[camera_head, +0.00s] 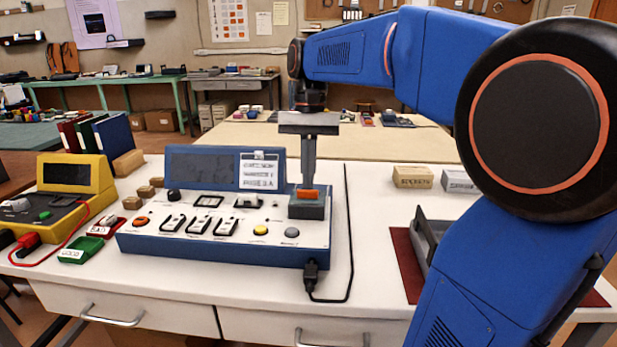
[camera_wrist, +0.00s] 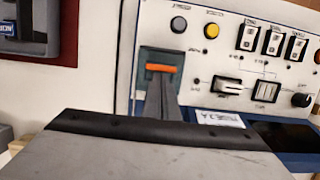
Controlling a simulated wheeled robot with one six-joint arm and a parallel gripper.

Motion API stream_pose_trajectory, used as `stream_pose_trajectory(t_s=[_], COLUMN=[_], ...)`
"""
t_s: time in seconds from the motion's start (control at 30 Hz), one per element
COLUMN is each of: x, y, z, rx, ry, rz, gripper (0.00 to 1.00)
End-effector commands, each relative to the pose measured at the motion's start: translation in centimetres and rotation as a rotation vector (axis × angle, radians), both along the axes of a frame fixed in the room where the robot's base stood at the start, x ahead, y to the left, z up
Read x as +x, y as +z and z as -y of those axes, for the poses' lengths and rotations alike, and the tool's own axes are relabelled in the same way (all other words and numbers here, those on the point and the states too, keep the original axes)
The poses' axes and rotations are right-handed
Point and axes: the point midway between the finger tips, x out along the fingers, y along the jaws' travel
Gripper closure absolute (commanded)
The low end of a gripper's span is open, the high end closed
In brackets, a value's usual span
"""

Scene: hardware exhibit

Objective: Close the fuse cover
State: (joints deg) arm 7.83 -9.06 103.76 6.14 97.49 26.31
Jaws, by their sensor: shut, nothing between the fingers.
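The fuse cover area is a dark grey block (camera_head: 307,210) at the right end of the blue and white instrument panel (camera_head: 215,232). An orange strip (camera_head: 308,194) shows on it just below my fingertips. In the wrist view the grey block (camera_wrist: 145,58) and its orange strip (camera_wrist: 160,67) are at the upper middle. My gripper (camera_head: 308,183) points straight down over the block, shut and empty. Its tips (camera_wrist: 162,80) are right at the orange strip; I cannot tell whether they touch it. My fingers hide part of the block, and the cover's exact angle is unclear.
A black cable (camera_head: 348,235) runs along the panel's right side. A grey handled fixture (camera_head: 428,238) stands on a dark red mat (camera_head: 405,265) to the right. A yellow meter (camera_head: 75,175) is at the left.

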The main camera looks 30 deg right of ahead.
Motion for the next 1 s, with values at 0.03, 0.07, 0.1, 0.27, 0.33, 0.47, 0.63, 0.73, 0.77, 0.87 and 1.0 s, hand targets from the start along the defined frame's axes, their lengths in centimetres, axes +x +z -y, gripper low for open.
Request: stream_pose_trajectory(t_s=[0.03,0.07,0.1,0.27,0.33,0.47,0.63,0.73,0.77,0.87,1.0], x=[-0.3,-0.1,0.1,2.0,3.0,3.5,4.2,4.5,4.6,4.8,4.9], y=[-0.3,-0.3,-0.3,-0.2,-0.2,2.8,5.9,7.4,7.8,8.8,9.5], z=[-0.2,-0.1,0.0,0.8,1.2,1.6,2.0,2.2,2.3,2.4,2.5], rx=[0.006,0.006,0.006,0.004,0.002,0.001,0.001,0.001,0.001,0.000,0.001], ry=[0.003,0.003,0.003,0.003,0.002,0.003,0.003,0.003,0.003,0.003,0.003], rz=[-0.017,-0.017,-0.017,-0.010,-0.004,0.001,0.002,0.002,0.000,0.001,0.000], gripper=[1.00,1.00,1.00,1.00,1.00,1.00,1.00,1.00,1.00,1.00,1.00])
